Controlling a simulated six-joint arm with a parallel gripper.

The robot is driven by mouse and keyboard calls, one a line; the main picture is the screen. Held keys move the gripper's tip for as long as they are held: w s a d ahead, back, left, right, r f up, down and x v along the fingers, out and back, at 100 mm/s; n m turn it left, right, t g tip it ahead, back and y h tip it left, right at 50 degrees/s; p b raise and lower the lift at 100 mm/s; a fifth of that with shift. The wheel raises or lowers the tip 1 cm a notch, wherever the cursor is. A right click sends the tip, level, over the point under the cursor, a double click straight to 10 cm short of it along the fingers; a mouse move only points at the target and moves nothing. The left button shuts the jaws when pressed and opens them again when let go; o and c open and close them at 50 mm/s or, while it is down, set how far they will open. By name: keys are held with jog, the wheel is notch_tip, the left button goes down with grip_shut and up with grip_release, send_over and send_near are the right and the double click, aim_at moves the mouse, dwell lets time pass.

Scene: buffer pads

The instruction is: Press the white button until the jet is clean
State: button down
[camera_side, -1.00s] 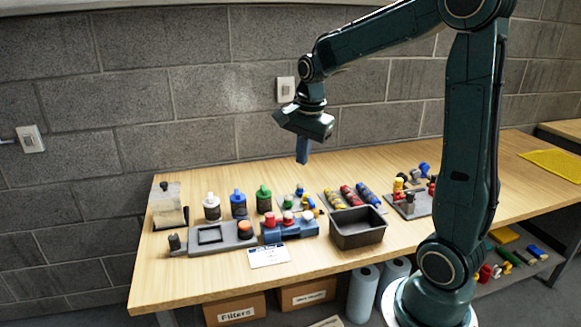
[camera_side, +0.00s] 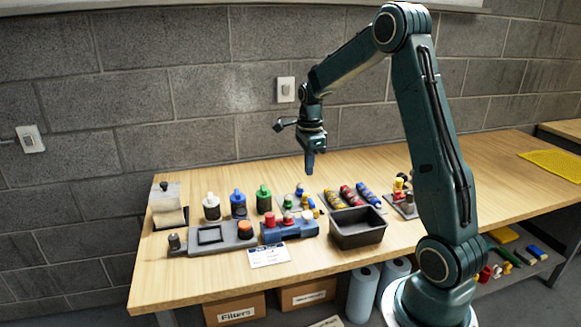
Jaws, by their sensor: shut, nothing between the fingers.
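The blue block (camera_side: 290,232) on the table carries a red knob (camera_side: 270,219), a small white button (camera_side: 288,217) and a further light-topped knob (camera_side: 307,215). I cannot clearly tell a jet at this size. My gripper (camera_side: 309,168) is shut and empty, pointing down in the air above the back of the table. It is above and slightly right of the white button in the picture, clear of it and touching nothing.
A dark tray (camera_side: 358,240) stands right of the blue block. A grey fixture with an orange-topped knob (camera_side: 245,229) is left of it. White, blue and green-capped bottles (camera_side: 238,204) stand behind. A white card (camera_side: 269,252) lies in front.

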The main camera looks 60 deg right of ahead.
aim_at(308, 214)
jog(key=shift+f, duration=0.15)
notch_tip(308, 214, down, 14)
jog(key=shift+r, duration=0.15)
dwell(0.8)
jog(key=shift+f, duration=1)
notch_tip(308, 214, up, 14)
jog(key=shift+r, duration=0.2)
dwell(0.5)
dwell(0.6)
